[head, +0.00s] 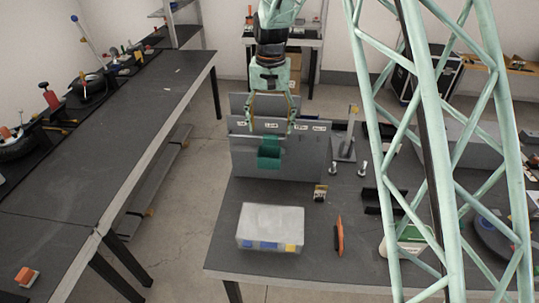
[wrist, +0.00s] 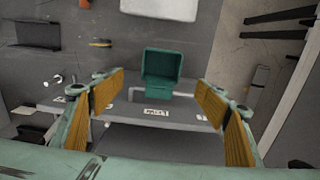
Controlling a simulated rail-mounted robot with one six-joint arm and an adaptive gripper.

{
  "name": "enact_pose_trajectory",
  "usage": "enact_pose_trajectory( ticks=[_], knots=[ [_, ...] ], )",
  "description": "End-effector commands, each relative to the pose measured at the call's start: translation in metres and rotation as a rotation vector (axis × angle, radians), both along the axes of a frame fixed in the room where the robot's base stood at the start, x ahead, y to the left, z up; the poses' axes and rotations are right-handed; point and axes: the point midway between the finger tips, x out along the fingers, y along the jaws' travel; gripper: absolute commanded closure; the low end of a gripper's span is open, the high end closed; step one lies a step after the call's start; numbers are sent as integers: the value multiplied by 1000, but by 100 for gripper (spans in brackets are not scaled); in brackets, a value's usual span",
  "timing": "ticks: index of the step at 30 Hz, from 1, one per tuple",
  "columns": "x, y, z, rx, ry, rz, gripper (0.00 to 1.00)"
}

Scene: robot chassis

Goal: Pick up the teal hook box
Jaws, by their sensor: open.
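The teal hook box (head: 269,153) hangs on the front of a grey upright panel (head: 300,160) in the head view. In the wrist view the teal hook box (wrist: 161,68) shows just beyond the fingertips, about midway between them, with its open top facing the camera. My gripper (head: 271,122) is above the box in the head view, at the panels' top edges. In the wrist view my gripper (wrist: 158,82) has its two yellow-padded fingers spread wide with nothing between the pads. I cannot tell the exact gap between fingertips and box.
Several grey panels with white labels stand behind one another. A clear-lidded case (head: 270,222) and an orange-handled tool (head: 339,236) lie on the table in front. Metal pegs (head: 333,168) stand to the right. A long dark bench (head: 110,130) runs along the left.

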Motion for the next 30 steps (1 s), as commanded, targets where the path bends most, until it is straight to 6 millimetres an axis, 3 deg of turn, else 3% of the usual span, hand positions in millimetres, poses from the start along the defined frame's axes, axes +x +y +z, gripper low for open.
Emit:
enact_pose_trajectory(
  ticks=[16, 30],
  knots=[
    [0, 0, -8, -1, 2, 0, 33],
    [0, 0, -63, -1, 2, 0, 33]
  ],
)
